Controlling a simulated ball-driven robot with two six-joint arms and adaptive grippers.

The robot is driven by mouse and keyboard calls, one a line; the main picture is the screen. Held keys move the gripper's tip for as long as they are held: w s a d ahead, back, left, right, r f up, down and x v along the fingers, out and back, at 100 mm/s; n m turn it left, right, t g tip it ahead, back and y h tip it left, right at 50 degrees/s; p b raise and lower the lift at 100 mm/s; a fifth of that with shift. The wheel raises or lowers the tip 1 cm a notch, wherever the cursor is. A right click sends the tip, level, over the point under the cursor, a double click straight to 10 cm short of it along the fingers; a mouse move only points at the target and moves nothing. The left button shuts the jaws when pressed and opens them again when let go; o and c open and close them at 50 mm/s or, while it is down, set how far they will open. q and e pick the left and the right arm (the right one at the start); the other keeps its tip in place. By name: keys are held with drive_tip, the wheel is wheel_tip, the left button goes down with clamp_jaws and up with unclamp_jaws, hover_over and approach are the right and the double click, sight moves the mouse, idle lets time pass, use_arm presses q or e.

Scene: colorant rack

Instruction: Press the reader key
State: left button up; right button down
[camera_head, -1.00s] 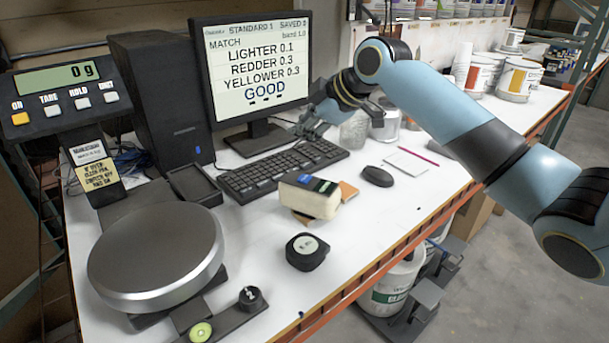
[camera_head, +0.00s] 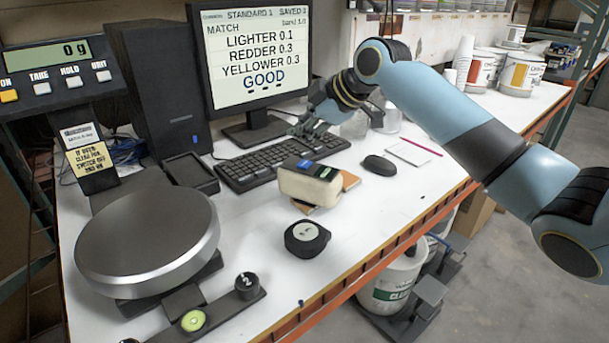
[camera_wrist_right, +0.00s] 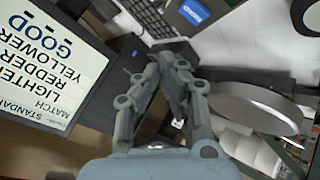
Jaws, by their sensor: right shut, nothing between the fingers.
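The reader (camera_head: 309,185) is a cream-coloured block with a dark top strip. It lies on orange and white cards on the white bench, in the middle of the head view. A small blue key (camera_head: 304,164) shows on its dark top; the blue key also shows at the top of the right wrist view (camera_wrist_right: 195,12). My right gripper (camera_head: 314,127) is above the keyboard, behind the reader and apart from it. In the right wrist view the gripper (camera_wrist_right: 168,60) has its fingers drawn together with nothing between them. My left gripper is out of view.
A keyboard (camera_head: 281,163) and monitor (camera_head: 250,60) stand behind the reader, and a mouse (camera_head: 380,165) to its right. A black round puck (camera_head: 306,238) is in front. A round scale (camera_head: 148,240) fills the left. Bare bench lies right of the puck.

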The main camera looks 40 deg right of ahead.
sight(302, 165)
wheel_tip(302, 165, down, 2)
drive_tip(key=shift+f+b, duration=0.1)
drive_tip(key=shift+b, duration=0.45)
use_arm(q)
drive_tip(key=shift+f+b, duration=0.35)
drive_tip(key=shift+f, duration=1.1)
use_arm(e)
drive_tip(key=shift+f, duration=0.9)
drive_tip(key=shift+f, duration=0.15)
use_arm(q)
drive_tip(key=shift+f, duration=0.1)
use_arm(e)
drive_tip(key=shift+f, duration=0.3)
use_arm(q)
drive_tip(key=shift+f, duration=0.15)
use_arm(e)
drive_tip(key=shift+f, duration=0.35)
drive_tip(key=shift+r, duration=0.1)
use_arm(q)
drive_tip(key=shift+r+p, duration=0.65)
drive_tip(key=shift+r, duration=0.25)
use_arm(e)
drive_tip(key=shift+r, duration=0.75)
